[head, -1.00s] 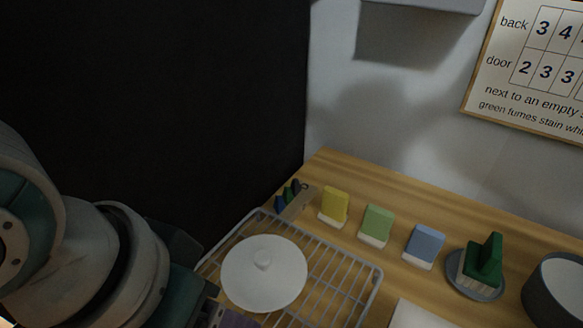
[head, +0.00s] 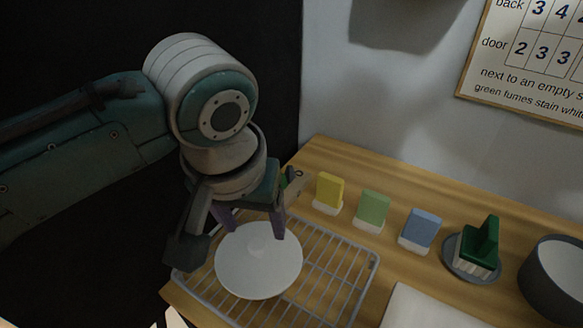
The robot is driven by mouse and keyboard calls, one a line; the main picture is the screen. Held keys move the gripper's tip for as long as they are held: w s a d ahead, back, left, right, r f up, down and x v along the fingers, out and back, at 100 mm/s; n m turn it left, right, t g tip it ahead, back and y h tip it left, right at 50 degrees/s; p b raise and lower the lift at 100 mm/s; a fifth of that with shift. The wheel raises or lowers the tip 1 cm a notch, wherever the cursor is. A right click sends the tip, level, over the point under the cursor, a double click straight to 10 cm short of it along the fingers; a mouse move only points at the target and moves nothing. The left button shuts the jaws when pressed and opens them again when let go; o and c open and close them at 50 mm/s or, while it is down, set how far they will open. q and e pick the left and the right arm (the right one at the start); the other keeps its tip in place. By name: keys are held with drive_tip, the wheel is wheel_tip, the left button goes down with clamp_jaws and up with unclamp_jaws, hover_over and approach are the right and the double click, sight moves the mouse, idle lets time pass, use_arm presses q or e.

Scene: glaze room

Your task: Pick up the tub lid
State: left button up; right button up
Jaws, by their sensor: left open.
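The tub lid, a round white lid (head: 258,268), lies on a wire rack (head: 341,287) on the wooden counter. My left gripper (head: 254,228) reaches down over the lid's far part from above. Its purple fingers are apart, with nothing seen held between them. My right gripper is not in view.
Yellow (head: 329,189), green (head: 372,206) and blue (head: 420,226) blocks with pale bases stand in a row behind the rack. A dark green brush-like thing (head: 483,245) sits on a grey dish. A grey bowl (head: 552,285) and a white board (head: 425,310) are at right.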

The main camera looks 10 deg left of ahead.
sight(257, 243)
use_arm(q)
drive_tip(key=x, duration=0.3)
drive_tip(key=b+x, duration=0.1)
drive_tip(key=shift+s+a+f, duration=0.1)
drive_tip(key=shift+s+f, duration=0.15)
drive_tip(key=shift+f, duration=0.25)
clamp_jaws()
